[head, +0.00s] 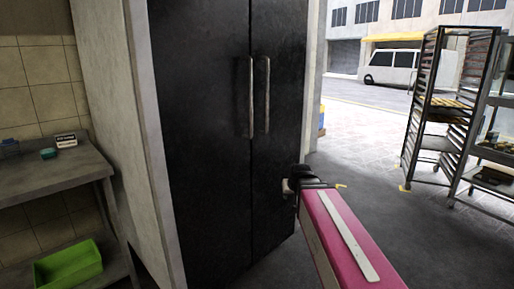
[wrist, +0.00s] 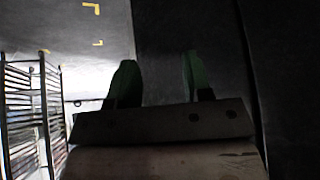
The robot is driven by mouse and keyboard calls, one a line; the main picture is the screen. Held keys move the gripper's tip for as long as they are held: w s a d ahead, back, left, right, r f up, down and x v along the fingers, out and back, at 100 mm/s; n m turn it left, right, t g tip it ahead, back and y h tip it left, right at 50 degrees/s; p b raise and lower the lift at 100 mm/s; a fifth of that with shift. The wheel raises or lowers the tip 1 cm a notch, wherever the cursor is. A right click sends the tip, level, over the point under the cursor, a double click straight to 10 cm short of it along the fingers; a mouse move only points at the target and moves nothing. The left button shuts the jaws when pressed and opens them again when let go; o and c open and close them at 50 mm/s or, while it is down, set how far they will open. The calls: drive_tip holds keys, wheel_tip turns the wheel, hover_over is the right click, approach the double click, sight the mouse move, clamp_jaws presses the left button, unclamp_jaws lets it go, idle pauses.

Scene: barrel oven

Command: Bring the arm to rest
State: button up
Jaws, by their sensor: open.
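My arm (head: 345,245), pink with a pale strip, reaches up from the bottom right in the head view. Its dark end is in front of the lower right door of a tall black two-door cabinet (head: 205,130). The finger shapes are too small to make out there. In the wrist view my gripper (wrist: 158,82) shows two dark green fingers spread apart with nothing between them. A dark surface lies behind the fingers. I cannot tell whether the arm's end touches the door.
Two upright handles (head: 251,98) sit on the closed cabinet doors. A metal table (head: 50,180) with a green bin (head: 68,272) below is at left. A tray rack (head: 432,110) stands at right. Open floor (head: 370,200) lies between cabinet and rack.

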drive_tip(key=s+d+f+g, duration=0.2)
drive_tip(key=s+f+g, duration=0.1)
drive_tip(key=s+f, duration=0.4)
drive_tip(key=s+d+f+m+g+h, duration=0.1)
drive_tip(key=s+d+f+g, duration=0.1)
drive_tip(key=s+f, duration=0.5)
wheel_tip(320, 180, down, 4)
drive_tip(key=shift+s+d+f+g, duration=0.15)
drive_tip(key=shift+s+d+g, duration=0.15)
drive_tip(key=shift+g, duration=0.5)
idle(0.4)
